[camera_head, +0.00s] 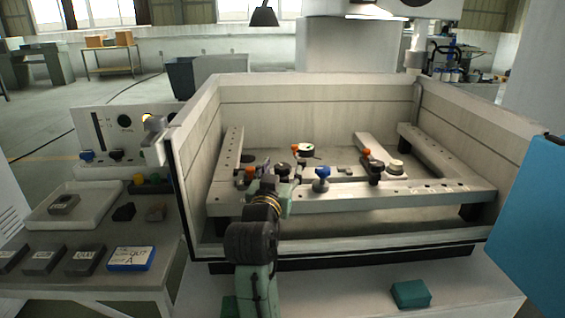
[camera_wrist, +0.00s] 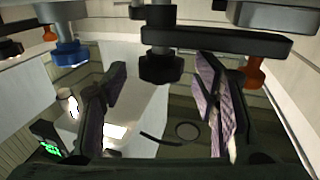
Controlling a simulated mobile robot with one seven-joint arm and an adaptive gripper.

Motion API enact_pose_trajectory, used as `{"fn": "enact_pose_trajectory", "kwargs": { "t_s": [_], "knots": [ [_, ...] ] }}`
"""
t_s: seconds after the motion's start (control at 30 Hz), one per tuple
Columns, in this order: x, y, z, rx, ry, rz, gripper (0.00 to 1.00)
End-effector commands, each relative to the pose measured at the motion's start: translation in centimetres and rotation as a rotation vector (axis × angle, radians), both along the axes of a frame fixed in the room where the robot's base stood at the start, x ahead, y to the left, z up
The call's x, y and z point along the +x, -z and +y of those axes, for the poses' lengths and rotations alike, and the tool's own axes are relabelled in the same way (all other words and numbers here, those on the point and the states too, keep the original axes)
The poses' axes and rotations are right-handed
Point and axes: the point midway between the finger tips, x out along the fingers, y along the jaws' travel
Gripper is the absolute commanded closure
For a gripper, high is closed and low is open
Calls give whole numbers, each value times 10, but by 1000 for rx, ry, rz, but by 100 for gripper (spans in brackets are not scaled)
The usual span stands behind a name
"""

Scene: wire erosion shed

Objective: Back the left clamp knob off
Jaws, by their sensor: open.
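The left clamp's black knob (camera_head: 283,169) stands on the work frame in the machine tank, just beyond my gripper (camera_head: 286,183). In the wrist view the black knob (camera_wrist: 160,68) shows between the two open fingers of my gripper (camera_wrist: 162,78), with a gap on each side. The clamp's dark arm (camera_wrist: 215,41) runs from the knob's stem towards an orange-tipped post (camera_wrist: 254,74). Nothing is held. My arm partly hides the clamp in the head view.
A blue knob (camera_head: 322,173) stands close to the right of the clamp. A second clamp (camera_head: 375,167) sits farther right on the frame. Tank walls (camera_head: 205,150) enclose the frame. A side bench with a white tray (camera_head: 92,194) is at left.

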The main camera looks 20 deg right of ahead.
Motion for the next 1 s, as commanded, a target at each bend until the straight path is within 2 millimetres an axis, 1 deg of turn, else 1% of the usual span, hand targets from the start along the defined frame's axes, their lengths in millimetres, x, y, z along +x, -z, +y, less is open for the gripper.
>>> {"fn": "enact_pose_trajectory", "kwargs": {
  "t_s": [0.03,0.1,0.2,0.5,0.57,1.0],
  "knots": [
    [6,-2,-4,-1,1,1,45],
    [12,-2,-7,-1,0,2,45],
    [18,-1,-10,-2,0,1,45],
    [19,0,-11,-1,0,0,45],
    [19,0,-11,-1,0,0,49],
    [19,0,-11,-1,0,0,78]
  ]
}}
